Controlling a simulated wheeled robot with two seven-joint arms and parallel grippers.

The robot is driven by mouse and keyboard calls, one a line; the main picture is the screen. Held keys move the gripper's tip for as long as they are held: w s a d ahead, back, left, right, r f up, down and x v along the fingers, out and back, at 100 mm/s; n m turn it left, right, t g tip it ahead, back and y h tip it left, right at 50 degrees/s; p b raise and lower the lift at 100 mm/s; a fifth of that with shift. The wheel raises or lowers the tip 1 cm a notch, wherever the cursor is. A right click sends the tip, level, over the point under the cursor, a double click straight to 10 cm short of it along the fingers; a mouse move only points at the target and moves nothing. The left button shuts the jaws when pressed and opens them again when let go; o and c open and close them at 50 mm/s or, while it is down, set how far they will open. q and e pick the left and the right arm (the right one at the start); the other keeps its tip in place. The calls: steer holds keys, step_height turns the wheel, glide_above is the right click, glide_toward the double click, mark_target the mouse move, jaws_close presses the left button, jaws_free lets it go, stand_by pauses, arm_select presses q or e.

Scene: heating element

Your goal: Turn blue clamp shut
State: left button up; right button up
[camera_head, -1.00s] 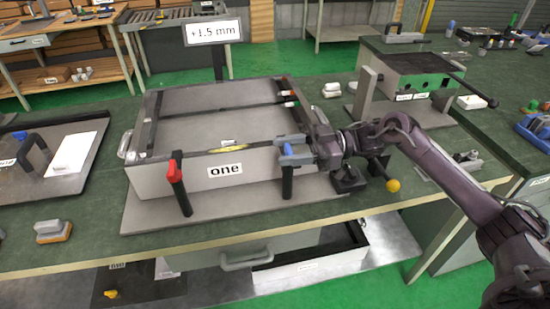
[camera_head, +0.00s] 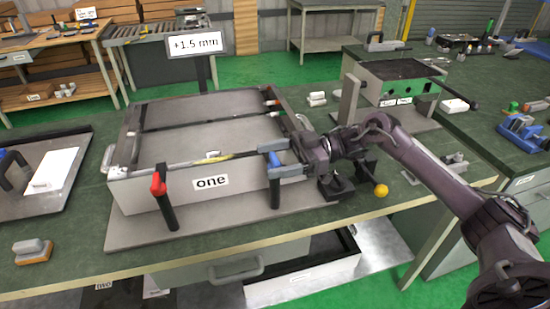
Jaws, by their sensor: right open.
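The blue clamp (camera_head: 274,159) has a blue head on a dark upright post at the front right of the pale box labelled "one" (camera_head: 190,190). My right gripper (camera_head: 280,158) comes in from the right. Its two grey-blue fingers are open, one above and one below the clamp's blue head. Whether they touch it I cannot tell. The fingers and wrist hide part of the head and the box's front right corner. A red clamp (camera_head: 158,184) stands at the box's front left, its dark post leaning slightly. My left gripper is out of view.
A "+1.5 mm" sign (camera_head: 195,44) stands behind the box. A yellow ball knob (camera_head: 381,191) is below my right forearm. A green-fronted device (camera_head: 400,84) stands at the back right. A tray with a white card (camera_head: 54,170) lies left.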

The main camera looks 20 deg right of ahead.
mark_target(275, 158)
steer(key=shift+r, duration=0.1)
step_height(275, 158, up, 20)
steer(key=b, duration=0.1)
stand_by(0.4)
stand_by(0.4)
